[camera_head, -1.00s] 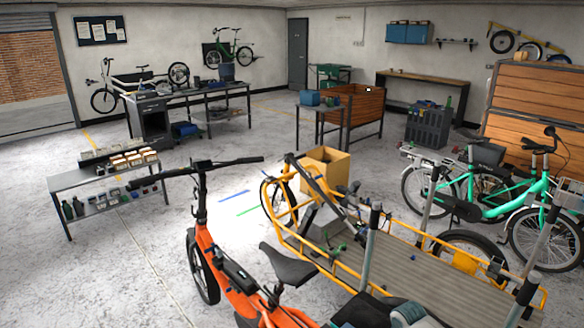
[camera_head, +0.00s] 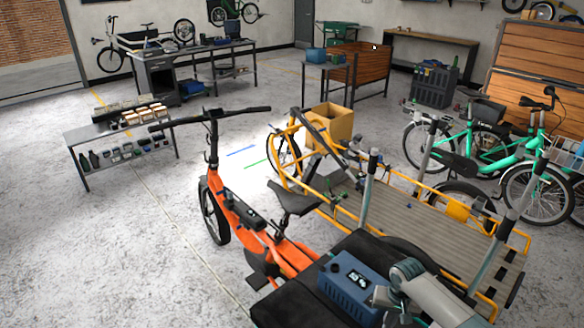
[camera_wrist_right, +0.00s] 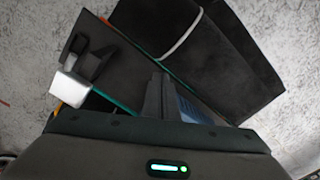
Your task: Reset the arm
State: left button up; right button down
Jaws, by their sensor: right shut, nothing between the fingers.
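In the right wrist view, my right gripper (camera_wrist_right: 158,98) shows as dark fingers close together, with nothing held between them. A bluish ribbed surface (camera_wrist_right: 190,108) shows just right of the fingers, partly hidden. In the head view, part of my right arm (camera_head: 415,280) comes in at the bottom right, over the cargo bike. I cannot tell whether the gripper touches the box. My left gripper is in neither view.
The orange bike (camera_head: 232,210) and the yellow-framed cargo bed (camera_head: 440,235) fill the near middle. Upright grey posts (camera_head: 369,180) stand along the bed. Green bikes (camera_head: 490,155) are at the right. A low shelf table (camera_head: 90,133) is at the left. The floor at lower left is clear.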

jog(key=s+a+f+n+t+y, duration=0.15)
jog(key=s+a+n, duration=0.35)
jog(key=s+a, duration=0.9)
jog(key=s+d+r+t+h, duration=0.1)
jog(key=s+d+r, duration=0.25)
jog(key=s, duration=0.35)
jog(key=s+d+r, duration=0.2)
jog(key=s+r, duration=0.2)
jog(key=s, duration=0.2)
jog(key=s+d+r+t+h, duration=0.1)
jog(key=s+d+r, duration=0.15)
jog(key=s, duration=0.45)
notch_tip(320, 180, down, 34)
jog(key=s+f+g+b, duration=0.1)
jog(key=b, duration=0.7)
jog(key=s+d+f+g+b, duration=0.1)
jog(key=s+f+b, duration=0.2)
jog(key=s+f, duration=0.6)
jog(key=s+d+f+b, duration=0.2)
jog(key=s+f, duration=0.7)
jog(key=f, duration=0.6)
jog(key=shift+s+f+n+g+b, duration=0.25)
jog(key=shift+f+n+g+b, duration=0.15)
jog(key=shift+b, duration=0.4)
